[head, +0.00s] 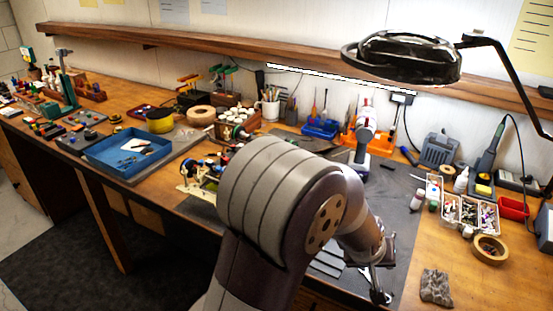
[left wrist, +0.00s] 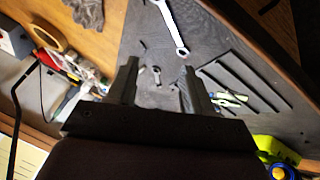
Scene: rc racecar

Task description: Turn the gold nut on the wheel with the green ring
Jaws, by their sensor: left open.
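The car (head: 203,172) sits on the bench mat, left of centre in the head view, largely hidden behind my left arm. I cannot make out its green-ringed wheel or gold nut. My left gripper (head: 376,282) is low over the front edge of the mat, right of the car and apart from it. In the left wrist view my left gripper (left wrist: 157,85) is open, its two fingers spread with nothing held between them. A silver wrench (left wrist: 171,25) appears beyond the fingertips, over the dark mat. My right gripper is out of view.
A blue tray (head: 118,160) lies on the left of the bench. A magnifier lamp (head: 405,60) overhangs the right side. A tape roll (head: 490,249) and parts boxes (head: 468,212) stand at the right. Flat dark bars (left wrist: 243,80) lie on the mat.

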